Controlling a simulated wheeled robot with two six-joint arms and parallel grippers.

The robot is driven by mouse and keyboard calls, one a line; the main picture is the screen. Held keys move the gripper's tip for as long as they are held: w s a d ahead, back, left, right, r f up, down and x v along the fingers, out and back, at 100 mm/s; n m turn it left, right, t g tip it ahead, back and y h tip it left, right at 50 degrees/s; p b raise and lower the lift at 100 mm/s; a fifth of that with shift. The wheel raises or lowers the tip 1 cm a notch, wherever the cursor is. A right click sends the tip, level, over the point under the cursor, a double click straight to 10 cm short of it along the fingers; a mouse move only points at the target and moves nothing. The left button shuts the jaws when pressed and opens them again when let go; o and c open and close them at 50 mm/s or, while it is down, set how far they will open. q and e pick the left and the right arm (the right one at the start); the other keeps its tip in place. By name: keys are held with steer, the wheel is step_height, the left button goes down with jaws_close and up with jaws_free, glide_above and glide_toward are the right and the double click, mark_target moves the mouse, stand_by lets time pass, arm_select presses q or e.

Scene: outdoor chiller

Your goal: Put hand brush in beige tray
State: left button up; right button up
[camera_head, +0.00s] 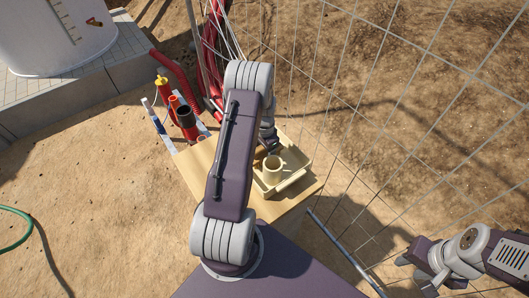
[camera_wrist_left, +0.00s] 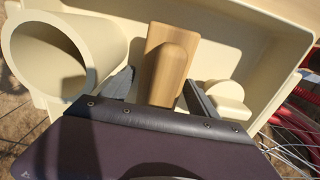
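The beige tray (camera_head: 300,182) sits on a wooden board, partly behind my left arm; its wall fills the back of the left wrist view (camera_wrist_left: 235,40). The wooden hand brush (camera_wrist_left: 168,70) lies inside the tray's outline in the left wrist view, between my left gripper's fingers (camera_wrist_left: 160,92). The fingers are spread, with a gap showing on the left side of the wood. The brush's bristles are hidden, and only a small brown bit (camera_head: 262,152) shows in the head view. My right gripper (camera_head: 413,268) is at the lower right, open and empty, away from the tray.
A small beige rounded piece (camera_wrist_left: 228,97) is on the right. Red and black tools (camera_head: 184,115) stand left of the board; a wire fence (camera_head: 350,90) runs behind.

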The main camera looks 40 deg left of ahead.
arm_select(q)
steer(key=shift+r, duration=0.25)
step_height(320, 180, up, 12)
steer(key=shift+f+p, duration=0.1)
steer(key=shift+p, duration=0.35)
steer(key=s+d+r+n, duration=0.1)
steer(key=s+d+r, duration=0.1)
steer(key=s+d, duration=0.4)
steer(key=s+d+r+n+t+p, duration=0.1)
steer(key=s+d+r+n, duration=0.1)
steer(key=s+d, duration=0.5)
steer(key=d, duration=0.6)
steer(key=shift+s+d+r, duration=0.2)
steer(key=shift+s, duration=0.1)
